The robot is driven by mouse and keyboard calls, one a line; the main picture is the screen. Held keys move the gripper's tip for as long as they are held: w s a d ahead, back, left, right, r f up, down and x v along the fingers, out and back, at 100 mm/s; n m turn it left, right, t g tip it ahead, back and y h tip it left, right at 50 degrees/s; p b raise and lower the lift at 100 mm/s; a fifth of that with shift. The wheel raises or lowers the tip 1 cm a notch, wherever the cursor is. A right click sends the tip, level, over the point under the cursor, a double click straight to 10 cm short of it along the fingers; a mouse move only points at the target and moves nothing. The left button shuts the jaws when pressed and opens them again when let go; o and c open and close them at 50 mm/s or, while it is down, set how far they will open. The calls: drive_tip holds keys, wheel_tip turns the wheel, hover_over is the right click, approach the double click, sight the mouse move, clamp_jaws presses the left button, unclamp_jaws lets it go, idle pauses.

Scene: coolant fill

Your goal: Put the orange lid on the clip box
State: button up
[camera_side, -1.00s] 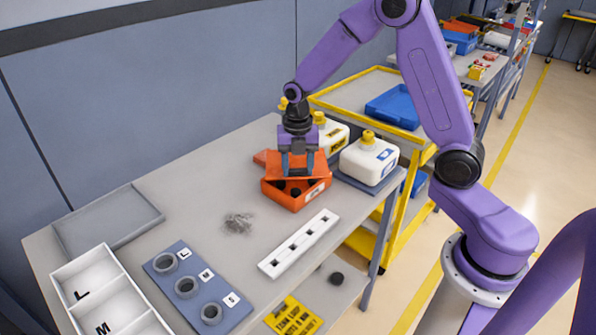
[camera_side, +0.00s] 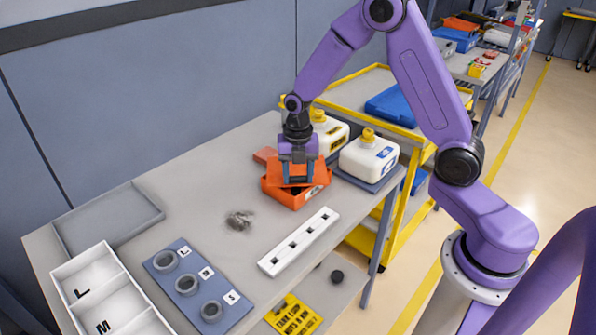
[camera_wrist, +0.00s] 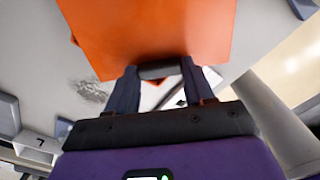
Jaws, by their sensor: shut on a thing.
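The orange clip box (camera_side: 299,200) stands on the grey table towards its right end. My gripper (camera_side: 297,180) is directly above the box, with its fingers pointing down, shut on the orange lid (camera_side: 289,174). The lid is low over the box, at its top opening; I cannot tell whether it touches the rim. In the wrist view the lid (camera_wrist: 150,35) fills the upper middle, in front of my fingers (camera_wrist: 158,85), and hides the box below it.
Two white jugs with yellow caps, one at the front (camera_side: 369,157), stand just right of and behind the box. A white slotted rail (camera_side: 299,242) lies in front. A grey pile (camera_side: 239,220), a blue ring board (camera_side: 197,286) and a white divided tray (camera_side: 107,292) are left.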

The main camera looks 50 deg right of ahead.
drive_tip(key=o, duration=1.1)
drive_tip(key=shift+c, duration=0.2)
drive_tip(key=shift+r, duration=0.1)
wheel_tip(320, 180, up, 13)
drive_tip(key=s+a+m, duration=0.2)
drive_tip(key=s+m, duration=0.5)
drive_tip(key=s, duration=0.7)
drive_tip(key=s+a+m, duration=0.3)
drive_tip(key=s+m, duration=0.4)
drive_tip(key=s, duration=0.8)
drive_tip(key=shift+s+f, duration=0.3)
drive_tip(key=shift+f, duration=0.05)
drive_tip(key=shift+a, duration=0.1)
